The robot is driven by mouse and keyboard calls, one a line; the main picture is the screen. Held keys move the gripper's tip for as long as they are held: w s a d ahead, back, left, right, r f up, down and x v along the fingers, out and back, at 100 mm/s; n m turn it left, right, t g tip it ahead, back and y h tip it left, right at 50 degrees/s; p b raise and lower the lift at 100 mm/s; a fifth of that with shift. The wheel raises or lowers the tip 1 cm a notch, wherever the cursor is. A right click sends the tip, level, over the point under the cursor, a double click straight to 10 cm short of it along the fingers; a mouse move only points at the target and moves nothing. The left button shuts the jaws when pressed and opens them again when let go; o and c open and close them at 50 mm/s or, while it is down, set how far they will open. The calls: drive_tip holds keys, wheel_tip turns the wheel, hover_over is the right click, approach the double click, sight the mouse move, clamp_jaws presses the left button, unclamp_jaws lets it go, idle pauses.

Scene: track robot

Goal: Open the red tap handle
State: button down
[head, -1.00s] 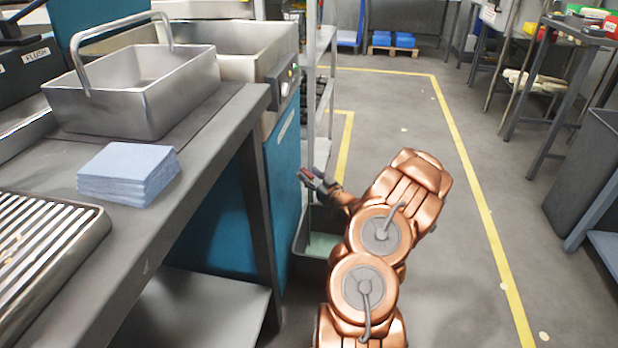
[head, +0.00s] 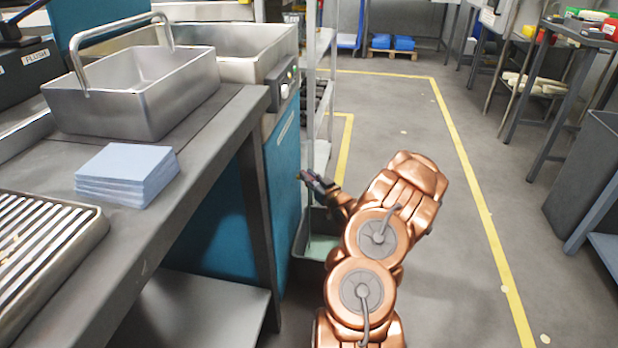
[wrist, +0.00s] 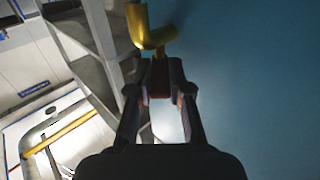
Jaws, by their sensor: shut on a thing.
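A brass tap (wrist: 148,30) stands out from the blue panel (wrist: 240,70), just beyond my fingertips in the wrist view. My gripper (wrist: 161,92) is shut on the red tap handle (wrist: 158,100), of which only a dark reddish part shows between the fingers. In the head view my gripper (head: 308,177) is at the blue side panel (head: 281,185), beside the sink unit's right edge. A trace of red shows at its fingertips there. The brass body cannot be made out in the head view, and the handle's full shape and angle are hidden.
A worktop (head: 215,120) with a steel basin (head: 135,95) and blue cloths (head: 128,172) lies left. The floor to the right is open.

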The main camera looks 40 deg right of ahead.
drive_tip(key=shift+d+r+n+y+p, duration=0.1)
drive_tip(key=shift+n+y+p, duration=0.2)
drive_tip(key=shift+y+p, duration=0.35)
drive_tip(key=shift+d+p, duration=0.1)
drive_tip(key=shift+p, duration=0.45)
drive_tip(key=shift+d+n+g+y+p, duration=0.1)
drive_tip(key=shift+d+n+y+p, duration=0.1)
drive_tip(key=shift+n+y+p, duration=0.9)
drive_tip(key=shift+d+n+g+y+p, duration=0.1)
drive_tip(key=shift+d+n+y+p, duration=0.3)
drive_tip(key=shift+y+p, duration=1.15)
drive_tip(key=shift+d+n+g+y+p, duration=0.1)
drive_tip(key=shift+n+y+p, duration=0.95)
drive_tip(key=shift+p, duration=0.45)
drive_tip(key=shift+w+d+n+y, duration=0.1)
drive_tip(key=shift+n+y, duration=0.15)
drive_tip(key=shift+y, duration=0.2)
drive_tip(key=c, duration=1.1)
unclamp_jaws()
